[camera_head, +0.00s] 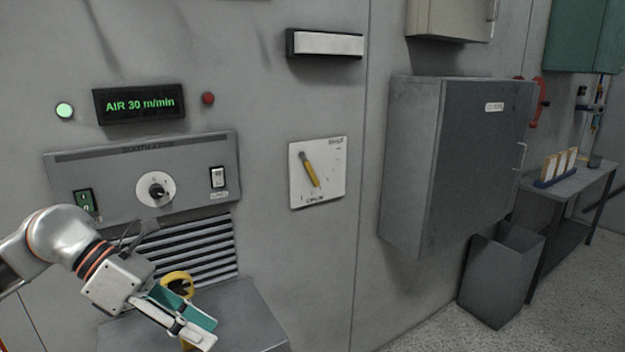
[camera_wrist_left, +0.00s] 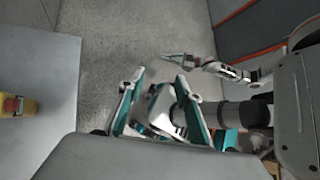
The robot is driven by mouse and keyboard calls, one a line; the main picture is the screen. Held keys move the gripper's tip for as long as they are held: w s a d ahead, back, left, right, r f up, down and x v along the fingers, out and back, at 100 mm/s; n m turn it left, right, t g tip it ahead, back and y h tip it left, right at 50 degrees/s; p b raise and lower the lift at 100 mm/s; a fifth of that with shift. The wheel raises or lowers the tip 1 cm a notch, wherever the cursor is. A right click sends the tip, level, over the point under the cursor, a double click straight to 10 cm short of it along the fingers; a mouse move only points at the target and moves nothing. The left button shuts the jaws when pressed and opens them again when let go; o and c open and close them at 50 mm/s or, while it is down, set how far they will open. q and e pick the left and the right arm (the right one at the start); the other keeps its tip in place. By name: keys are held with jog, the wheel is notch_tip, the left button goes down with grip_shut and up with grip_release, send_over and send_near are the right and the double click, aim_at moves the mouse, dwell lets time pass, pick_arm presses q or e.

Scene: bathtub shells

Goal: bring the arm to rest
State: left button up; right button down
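My left gripper (camera_head: 200,330) shows at the lower left of the head view, in front of the wall panel and over a grey ledge (camera_head: 250,315). In the left wrist view its teal-padded fingers (camera_wrist_left: 160,78) stand apart. A pale grey and black shape shows between them; I cannot tell whether it is part of my own body. I see nothing clearly gripped. My right gripper (camera_wrist_left: 178,59) shows small beyond them, above the floor; its finger state is too small to tell.
A yellow curved thing (camera_head: 178,278) shows close behind my left gripper. The control panel (camera_head: 115,190) and vent (camera_head: 190,250) are on the wall. A grey cabinet (camera_head: 465,150), bin (camera_head: 500,275) and side table (camera_head: 575,185) are to the right. A red button on a yellow box (camera_wrist_left: 15,105) shows in the wrist view.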

pick_arm(q)
jog(key=w+d+n+t+h, duration=0.1)
jog(key=d+n+t+h, duration=0.4)
jog(key=d+n+h, duration=0.6)
jog(key=w+a+f+n+t+y, duration=0.1)
jog(key=a+f+n+t+y, duration=0.3)
jog(key=f+n, duration=0.4)
jog(key=a+f+n+t+y, duration=0.2)
jog(key=f+n+t+y, duration=0.25)
jog(key=f+n, duration=0.35)
jog(key=w+a+f+n+t+y, duration=0.1)
jog(key=a+f+n+t+y, duration=0.2)
jog(key=f+n+y, duration=0.5)
jog(key=s+a+f+n+g+y, duration=0.1)
jog(key=s+a+f+n+g, duration=0.1)
jog(key=s+f+n, duration=0.2)
jog(key=s+a+f+n+g, duration=0.1)
jog(key=s+f+n+g, duration=0.2)
jog(key=s+f, duration=0.7)
notch_tip(320, 180, down, 2)
jog(key=shift+a+f+n+y, duration=0.1)
jog(key=shift+a+n+y, duration=0.3)
jog(key=shift+n, duration=0.6)
